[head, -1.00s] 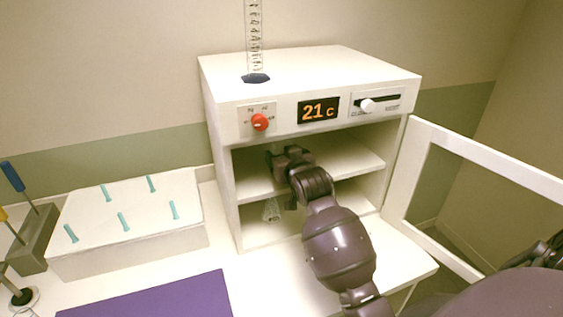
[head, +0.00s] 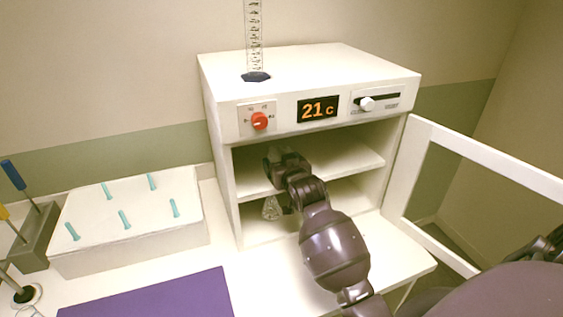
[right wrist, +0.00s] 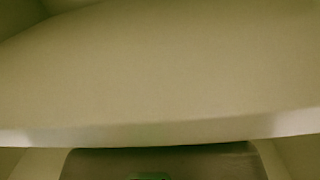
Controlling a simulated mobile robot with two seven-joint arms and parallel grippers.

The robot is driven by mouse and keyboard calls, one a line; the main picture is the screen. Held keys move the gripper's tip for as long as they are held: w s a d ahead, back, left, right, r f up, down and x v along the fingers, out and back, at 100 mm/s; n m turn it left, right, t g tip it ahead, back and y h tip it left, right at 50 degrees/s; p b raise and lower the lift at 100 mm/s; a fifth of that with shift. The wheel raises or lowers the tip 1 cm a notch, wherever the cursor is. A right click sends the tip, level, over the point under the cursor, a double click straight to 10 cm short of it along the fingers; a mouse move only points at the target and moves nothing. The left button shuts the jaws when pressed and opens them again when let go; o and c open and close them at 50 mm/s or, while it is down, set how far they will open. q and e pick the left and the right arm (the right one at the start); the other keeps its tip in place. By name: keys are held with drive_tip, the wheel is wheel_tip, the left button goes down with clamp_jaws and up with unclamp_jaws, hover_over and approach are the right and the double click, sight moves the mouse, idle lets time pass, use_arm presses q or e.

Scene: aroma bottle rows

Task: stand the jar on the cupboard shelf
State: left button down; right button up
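The cupboard (head: 222,150) is a white open-fronted cabinet with an inner shelf (head: 352,160). My right arm reaches in from the front. My right gripper (head: 278,160) is inside at the height of the shelf, towards its left side. Its fingertips are hidden or too dark to read, so I cannot tell whether it is open or holds anything. I cannot make out a jar for certain. A small clear glass vessel (head: 270,208) shows in the lower compartment, partly beside my arm. The right wrist view shows a pale board (right wrist: 160,75) with a dark shape below its edge. My left gripper is not in view.
The cupboard door (head: 480,152) stands open at the right. A measuring cylinder (head: 254,45) stands on the cupboard top. A white block with teal pegs (head: 130,250), a purple mat (head: 155,297) and a screwdriver rack (head: 38,240) are at the left. The shelf's right part is clear.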

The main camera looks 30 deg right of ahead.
drive_tip(key=o, duration=0.3)
drive_tip(key=shift+r, duration=0.1)
drive_tip(key=shift+s+r, duration=0.1)
drive_tip(key=shift+s, duration=0.1)
use_arm(q)
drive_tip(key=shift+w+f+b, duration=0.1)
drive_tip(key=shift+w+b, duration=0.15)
drive_tip(key=shift+b, duration=0.25)
use_arm(e)
drive_tip(key=v, duration=1.1)
drive_tip(key=shift+s, duration=0.35)
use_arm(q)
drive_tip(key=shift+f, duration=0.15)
